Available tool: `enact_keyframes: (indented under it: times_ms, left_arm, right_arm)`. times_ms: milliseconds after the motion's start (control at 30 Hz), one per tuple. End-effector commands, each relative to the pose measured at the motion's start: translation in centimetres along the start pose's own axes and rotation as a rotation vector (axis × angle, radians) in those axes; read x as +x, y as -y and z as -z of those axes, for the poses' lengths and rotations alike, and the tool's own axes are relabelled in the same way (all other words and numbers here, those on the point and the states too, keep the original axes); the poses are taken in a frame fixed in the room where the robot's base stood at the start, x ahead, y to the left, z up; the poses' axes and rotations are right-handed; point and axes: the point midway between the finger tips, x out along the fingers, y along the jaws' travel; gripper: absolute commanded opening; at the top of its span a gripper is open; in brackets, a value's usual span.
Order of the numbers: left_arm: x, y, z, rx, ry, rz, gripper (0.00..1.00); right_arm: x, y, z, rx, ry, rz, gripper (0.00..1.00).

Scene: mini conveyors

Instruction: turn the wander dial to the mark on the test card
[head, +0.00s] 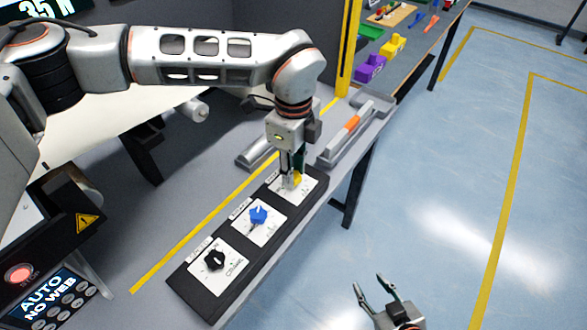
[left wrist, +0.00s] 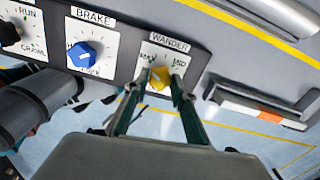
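The wander dial (left wrist: 158,78) is a yellow knob on a white plate marked WANDER, with MAX and MID among its marks, in the left wrist view. In the head view it sits at the far end of the black dial panel (head: 178,284), partly hidden. My left gripper (head: 291,181) points down over it, with a finger on each side and seemingly touching it; the fingers also show in the left wrist view (left wrist: 159,86). My right gripper (head: 377,287) is open and empty, low in the head view. I cannot make out a test card.
The blue brake dial (head: 259,214) and a black dial (head: 214,260) are on the same panel. A grey tray with an orange-banded roller (head: 345,134) lies beyond. A control box with a red stop button (head: 19,274) is at left. The floor at right is clear.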

Motion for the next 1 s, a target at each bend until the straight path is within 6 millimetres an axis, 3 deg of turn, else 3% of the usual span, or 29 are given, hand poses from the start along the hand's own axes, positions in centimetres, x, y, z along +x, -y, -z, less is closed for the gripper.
enact_keyframes:
  times_ms: [67,467,633,1000]
  left_arm:
    - [-0.2,0.1,0.0,0.000,0.000,0.005,0.42]
    - [-0.4,0.1,0.0,0.000,0.000,0.002,0.42]
    - [-2.7,0.1,0.0,0.000,0.001,0.004,0.42]
    - [-9.9,0.1,-0.1,-0.001,0.001,0.005,0.42]
  right_arm:
    - [0.0,0.0,0.0,0.000,0.000,0.000,0.40]
    - [0.0,-0.1,-0.3,-0.004,0.006,0.000,0.40]
    - [0.0,-0.1,-0.2,-0.002,0.004,0.000,0.40]
    - [0.0,0.0,-0.1,-0.001,0.002,0.000,0.40]
